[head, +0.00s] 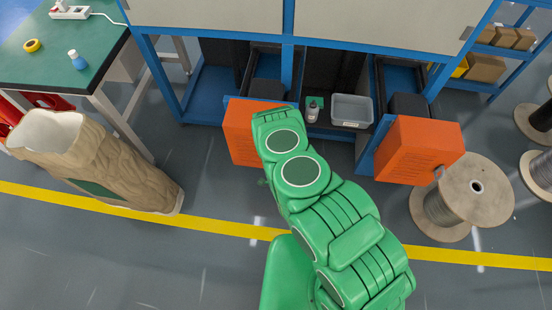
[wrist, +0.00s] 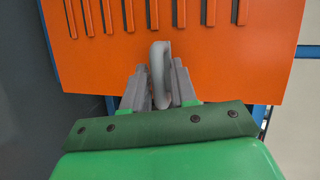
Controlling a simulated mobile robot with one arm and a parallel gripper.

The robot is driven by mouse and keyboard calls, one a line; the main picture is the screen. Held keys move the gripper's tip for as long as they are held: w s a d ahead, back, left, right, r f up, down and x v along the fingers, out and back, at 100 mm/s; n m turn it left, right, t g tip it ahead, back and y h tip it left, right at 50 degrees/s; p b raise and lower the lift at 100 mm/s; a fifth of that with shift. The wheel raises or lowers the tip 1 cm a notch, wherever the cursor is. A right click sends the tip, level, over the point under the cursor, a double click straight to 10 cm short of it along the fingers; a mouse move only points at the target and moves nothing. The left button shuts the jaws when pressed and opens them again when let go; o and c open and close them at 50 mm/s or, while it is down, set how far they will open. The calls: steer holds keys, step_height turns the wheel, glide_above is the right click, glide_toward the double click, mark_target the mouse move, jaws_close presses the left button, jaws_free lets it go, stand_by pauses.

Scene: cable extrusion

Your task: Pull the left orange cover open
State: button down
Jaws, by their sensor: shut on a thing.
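The left orange cover (head: 241,131) is at the bottom of the blue-framed machine in the head view, partly hidden behind my green arm. It stands out from the frame, with dark space visible behind it. In the wrist view the orange cover (wrist: 200,55) fills the upper part, with a row of dark slots and a grey loop handle (wrist: 160,72). My gripper (wrist: 160,88) is shut on the handle, one grey finger on each side. The head view hides the gripper behind the arm. The right orange cover (head: 418,150) also stands out from the frame.
A grey bin (head: 352,110) and a small bottle (head: 312,110) sit between the covers. A cable spool (head: 462,197) stands at right. A tan sack-like container (head: 95,165) stands at left beside a green-topped table (head: 85,50).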

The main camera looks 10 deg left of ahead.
steer(key=shift+s+d+f, duration=0.25)
steer(key=shift+f, duration=0.15)
steer(key=shift+s+a, duration=0.1)
steer(key=shift+a, duration=0.05)
steer(key=s+a+m+t+h, duration=0.1)
steer(key=s+a+m+h, duration=0.3)
steer(key=s+a, duration=0.3)
steer(key=a+h, duration=0.1)
steer(key=a, duration=0.2)
steer(key=shift+s+a, duration=0.25)
steer(key=shift+a, duration=0.1)
stand_by(1.1)
steer(key=c, duration=1.1)
jaws_free()
steer(key=shift+w+r, duration=0.1)
steer(key=shift+r, duration=0.1)
